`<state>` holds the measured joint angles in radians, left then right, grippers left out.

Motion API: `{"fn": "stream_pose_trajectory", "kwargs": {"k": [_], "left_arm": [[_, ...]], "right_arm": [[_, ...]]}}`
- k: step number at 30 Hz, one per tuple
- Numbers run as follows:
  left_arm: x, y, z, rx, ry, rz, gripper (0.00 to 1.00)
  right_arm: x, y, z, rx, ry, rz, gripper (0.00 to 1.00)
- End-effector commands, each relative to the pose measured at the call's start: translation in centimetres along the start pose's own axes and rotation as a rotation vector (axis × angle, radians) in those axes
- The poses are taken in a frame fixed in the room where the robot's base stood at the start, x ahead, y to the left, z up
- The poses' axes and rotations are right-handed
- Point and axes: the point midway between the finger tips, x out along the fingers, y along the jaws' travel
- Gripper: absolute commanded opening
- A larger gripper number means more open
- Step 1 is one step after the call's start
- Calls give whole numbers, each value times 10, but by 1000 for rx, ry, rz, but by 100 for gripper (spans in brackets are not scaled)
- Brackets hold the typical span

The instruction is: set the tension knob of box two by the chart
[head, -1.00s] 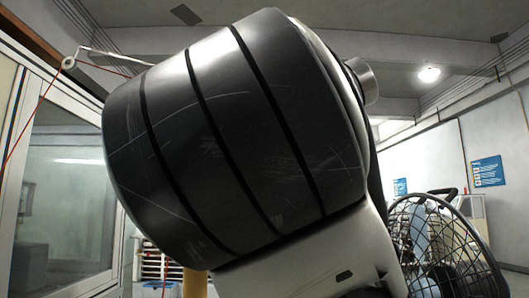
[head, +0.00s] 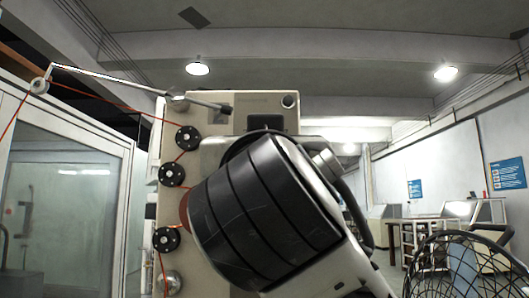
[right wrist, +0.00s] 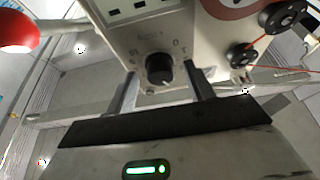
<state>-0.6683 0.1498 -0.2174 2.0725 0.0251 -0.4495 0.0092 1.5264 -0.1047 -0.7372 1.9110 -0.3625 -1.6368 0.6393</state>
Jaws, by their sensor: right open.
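A beige tension box (head: 215,125) stands in the middle of the head view, its lower right hidden behind my dark arm. Red wire runs over its black pulleys (head: 171,174). In the right wrist view the box face (right wrist: 150,25) shows a black tension knob (right wrist: 159,68) with printed marks around it, too small to read surely. My right gripper (right wrist: 160,76) is open, its two fingers on either side of the knob with gaps visible. I cannot tell which box number this is. The chart cannot be made out. My left gripper is not in view.
A wire guide arm (head: 130,85) reaches left from the box top to a small white pulley (head: 39,86). A black wire cage (head: 460,262) stands lower right. Blue notices (head: 507,173) hang on the right wall. A red round object (right wrist: 18,32) is at the wrist view's left.

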Motion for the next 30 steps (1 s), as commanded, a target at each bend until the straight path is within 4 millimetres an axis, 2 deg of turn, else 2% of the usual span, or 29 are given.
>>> {"fn": "stream_pose_trajectory", "kwargs": {"k": [5, 10, 20, 30], "left_arm": [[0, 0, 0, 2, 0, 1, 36], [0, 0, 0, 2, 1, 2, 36], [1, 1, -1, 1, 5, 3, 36], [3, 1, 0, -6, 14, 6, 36]], "right_arm": [[0, 0, 0, 0, 0, 0, 53], [0, 0, 0, 0, 0, 0, 8], [0, 1, 0, -24, 1, -9, 9], [0, 4, 0, -207, 3, -85, 9]]}}
